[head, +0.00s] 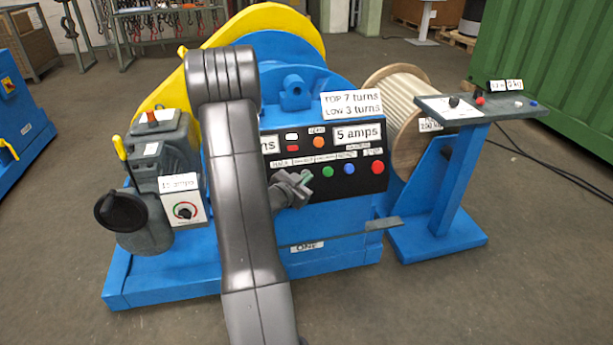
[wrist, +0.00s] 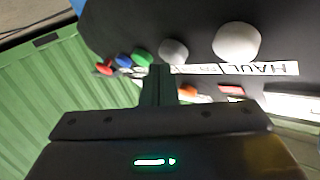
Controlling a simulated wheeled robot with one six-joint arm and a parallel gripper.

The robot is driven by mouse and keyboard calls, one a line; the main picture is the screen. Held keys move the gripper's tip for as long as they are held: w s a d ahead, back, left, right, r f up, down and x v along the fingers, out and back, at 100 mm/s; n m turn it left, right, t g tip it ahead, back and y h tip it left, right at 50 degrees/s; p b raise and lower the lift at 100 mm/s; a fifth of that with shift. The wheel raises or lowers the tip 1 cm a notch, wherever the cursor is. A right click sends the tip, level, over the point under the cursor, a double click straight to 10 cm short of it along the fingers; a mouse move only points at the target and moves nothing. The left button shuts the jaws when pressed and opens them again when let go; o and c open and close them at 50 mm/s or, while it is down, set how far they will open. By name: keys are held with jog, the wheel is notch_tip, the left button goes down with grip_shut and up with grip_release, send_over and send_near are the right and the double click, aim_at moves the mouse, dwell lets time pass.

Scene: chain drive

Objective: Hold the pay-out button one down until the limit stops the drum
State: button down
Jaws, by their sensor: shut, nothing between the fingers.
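The blue drive marked ONE (head: 308,246) has a black control panel (head: 347,195) on its front. My gripper (head: 304,181) is shut and empty, at the panel's left part below the label row. In the wrist view the finger tips (wrist: 160,72) are near a grey round button (wrist: 173,52), second along from the pale button by the HAUL label (wrist: 237,42). I take the grey one for the pay-out button; its label is not readable. I cannot tell whether the fingers touch or press it. In the head view my gripper and arm hide both buttons.
Green (head: 327,172), blue (head: 349,169) and red (head: 377,167) buttons sit right of my gripper. A wound drum (head: 398,95) and a blue pedestal (head: 459,180) stand at the right.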

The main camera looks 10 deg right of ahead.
jog(key=shift+w+f, duration=0.2)
jog(key=shift+w, duration=0.2)
dwell(0.3)
jog(key=shift+s+r, duration=0.1)
jog(key=shift+s, duration=0.05)
dwell(5.2)
jog(key=shift+s+r, duration=0.3)
jog(key=shift+s, duration=0.4)
jog(key=shift+s+d+r, duration=0.1)
jog(key=shift+s+r, duration=0.3)
jog(key=shift+s, duration=0.35)
jog(key=shift+s+a+r, duration=0.1)
jog(key=shift+s+r, duration=0.25)
jog(key=shift+s, duration=0.4)
jog(key=shift+s+d+r, duration=0.1)
jog(key=shift+s+r, duration=0.3)
jog(key=shift+s, duration=0.35)
jog(key=shift+w+f, duration=0.1)
jog(key=shift+w, duration=0.05)
